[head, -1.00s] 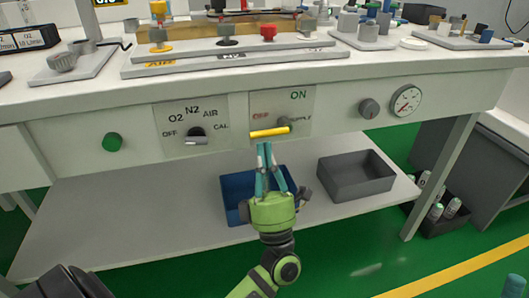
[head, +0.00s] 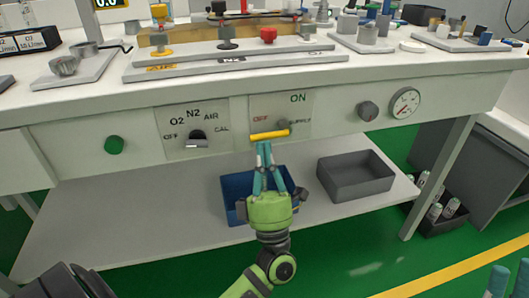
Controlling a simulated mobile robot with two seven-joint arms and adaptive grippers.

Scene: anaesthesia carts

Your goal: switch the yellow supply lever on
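The yellow supply lever (head: 269,135) is on the front panel of the bench, on a plate (head: 306,108) with a red OFF mark at left and a green ON mark at the top. The lever lies nearly level, its free end pointing left under OFF, with a grey hub at its right end. My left gripper (head: 264,146) points up from below, fingers closed together, tips just under the lever's middle. I cannot tell whether they touch it. My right gripper (head: 509,277) shows only as two teal fingertips, apart, at the bottom right corner.
Left of the lever is a gas selector (head: 195,140), with a green knob (head: 114,145) beyond it. A grey knob (head: 368,110) and a gauge (head: 405,103) are at right. A blue bin (head: 236,190) and a grey bin (head: 356,178) stand on the lower shelf.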

